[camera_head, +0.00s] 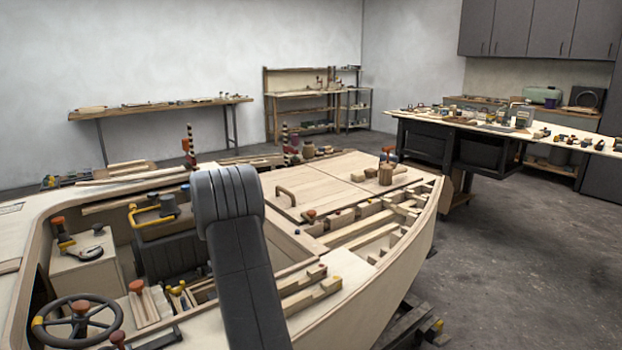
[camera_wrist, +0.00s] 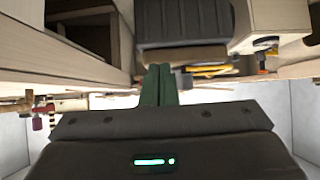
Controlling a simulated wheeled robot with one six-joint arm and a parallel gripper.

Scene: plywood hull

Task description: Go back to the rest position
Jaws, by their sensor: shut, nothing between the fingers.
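My gripper (camera_wrist: 159,86) shows in the wrist view as two green fingers pressed together, with nothing between them. It is inside or close over the plywood hull; the wrist picture appears upside down. A dark ribbed seat-like block (camera_wrist: 185,22) lies just past the fingertips in that view, and I cannot tell the exact gap. In the head view my dark grey arm rises in front of the hull (camera_head: 392,267), and my gripper is hidden there.
A steering wheel (camera_head: 78,322) and a yellow-handled black seat (camera_head: 170,256) are left of my arm. A wooden hatch with a handle (camera_head: 335,180) lies behind it. A worktable (camera_head: 425,143) stands back right. The concrete floor (camera_head: 520,265) at right is clear.

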